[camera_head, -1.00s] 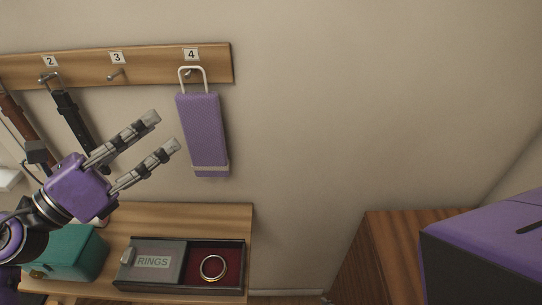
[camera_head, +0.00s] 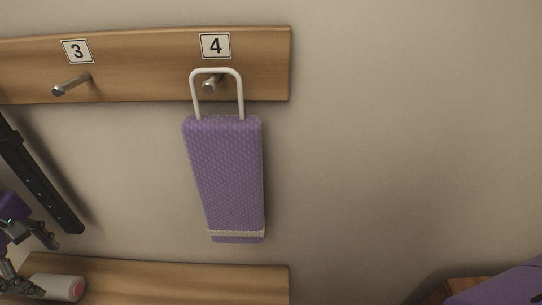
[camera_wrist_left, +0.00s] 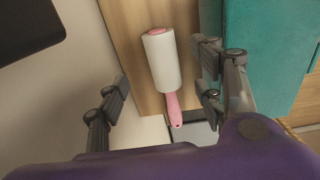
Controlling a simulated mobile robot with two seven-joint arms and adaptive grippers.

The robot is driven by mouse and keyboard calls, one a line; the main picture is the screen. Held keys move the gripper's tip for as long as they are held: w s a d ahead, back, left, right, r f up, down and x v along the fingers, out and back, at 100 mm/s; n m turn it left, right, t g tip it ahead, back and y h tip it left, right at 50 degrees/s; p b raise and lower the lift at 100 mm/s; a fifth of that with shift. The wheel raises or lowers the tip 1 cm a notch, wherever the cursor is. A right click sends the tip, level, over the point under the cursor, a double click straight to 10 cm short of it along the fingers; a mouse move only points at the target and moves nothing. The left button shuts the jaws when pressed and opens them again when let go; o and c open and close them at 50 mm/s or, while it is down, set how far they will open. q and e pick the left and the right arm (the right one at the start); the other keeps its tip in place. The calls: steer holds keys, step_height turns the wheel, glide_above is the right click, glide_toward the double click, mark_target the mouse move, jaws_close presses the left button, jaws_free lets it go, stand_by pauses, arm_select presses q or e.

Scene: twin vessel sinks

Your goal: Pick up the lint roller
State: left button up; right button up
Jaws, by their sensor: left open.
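The lint roller (camera_wrist_left: 162,62) has a white roll and a pink handle (camera_wrist_left: 173,108). It lies on the wooden shelf in the left wrist view, between my two spread fingers, with its handle toward my palm. In the head view its white roll (camera_head: 58,287) shows at the bottom left, with a pink end. My left gripper (camera_head: 42,262) is open at the left edge of the head view, close to the roll. I see no grip on it; whether a finger touches it is unclear. My right gripper is not in view.
A teal box (camera_wrist_left: 262,50) stands just right of the roller in the left wrist view. A purple padded item (camera_head: 225,178) hangs from hook 4, and a black strap (camera_head: 40,175) hangs at left. The shelf (camera_head: 190,284) right of the roller looks clear.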

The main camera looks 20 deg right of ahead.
mark_target(55, 282)
arm_select(q)
steer(key=shift+s+f, duration=0.3)
steer(key=shift+f, duration=0.65)
steer(key=shift+w+f, duration=0.25)
steer(key=shift+f, duration=1.1)
step_height(55, 282, down, 4)
steer(key=shift+s+a+r+p, duration=0.1)
steer(key=shift+r+p, duration=0.15)
steer(key=shift+p, duration=0.3)
steer(key=shift+f, duration=0.4)
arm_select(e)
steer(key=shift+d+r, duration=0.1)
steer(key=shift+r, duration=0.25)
arm_select(q)
steer(key=shift+c, duration=0.3)
